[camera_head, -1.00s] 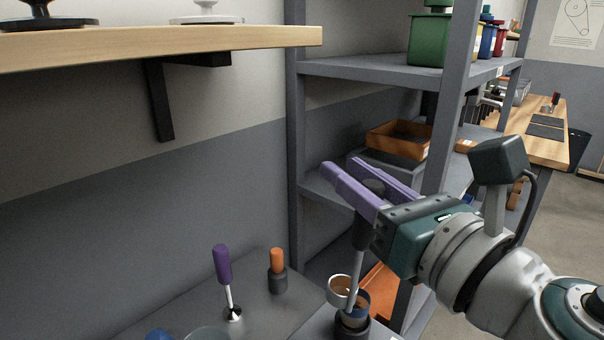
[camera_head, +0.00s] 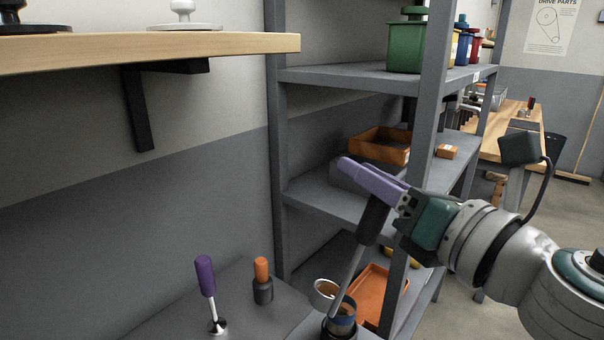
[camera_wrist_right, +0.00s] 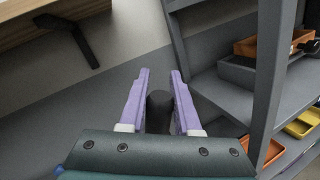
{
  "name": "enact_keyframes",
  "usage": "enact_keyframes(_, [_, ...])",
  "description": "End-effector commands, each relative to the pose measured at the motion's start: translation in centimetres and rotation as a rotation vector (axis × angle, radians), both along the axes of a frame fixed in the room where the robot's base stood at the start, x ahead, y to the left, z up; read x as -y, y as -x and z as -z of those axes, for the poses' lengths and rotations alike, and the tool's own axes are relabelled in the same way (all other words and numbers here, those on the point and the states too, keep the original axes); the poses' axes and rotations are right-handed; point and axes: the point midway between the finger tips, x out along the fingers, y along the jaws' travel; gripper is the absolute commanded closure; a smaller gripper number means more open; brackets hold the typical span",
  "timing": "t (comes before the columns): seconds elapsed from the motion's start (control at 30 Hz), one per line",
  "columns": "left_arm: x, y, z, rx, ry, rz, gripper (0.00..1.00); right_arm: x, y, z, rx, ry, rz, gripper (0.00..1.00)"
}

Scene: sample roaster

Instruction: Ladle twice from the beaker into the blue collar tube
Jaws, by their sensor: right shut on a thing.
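My right gripper (camera_head: 375,182), with purple fingers, is shut on the black handle (camera_head: 371,222) of the ladle. In the right wrist view the dark handle (camera_wrist_right: 159,108) sits between the fingers. The ladle's thin metal shaft leans down and left to the blue collar tube (camera_head: 345,314), which stands in a dark holder at the bottom edge. A small metal cup (camera_head: 324,291) with brown inside is at the tube's upper left; I cannot tell whether it touches the tube. The beaker is not in view. My left gripper is not in view.
A purple-handled tool (camera_head: 206,280) stands left on the grey bench, and an orange-topped dark piece (camera_head: 262,282) near it. A grey shelf rack (camera_head: 325,200) stands close behind the gripper, with an orange tray (camera_head: 372,292) low down. A wooden shelf (camera_head: 150,48) overhangs at upper left.

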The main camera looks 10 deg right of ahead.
Motion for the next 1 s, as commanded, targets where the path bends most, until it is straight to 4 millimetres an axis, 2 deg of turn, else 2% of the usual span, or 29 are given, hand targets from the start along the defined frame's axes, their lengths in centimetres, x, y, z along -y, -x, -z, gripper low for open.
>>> enact_keyframes(1.0, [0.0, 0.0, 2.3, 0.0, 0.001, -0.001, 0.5, 4.1, -1.4, 2.5, -0.102, -0.301, 0.002, 1.0])
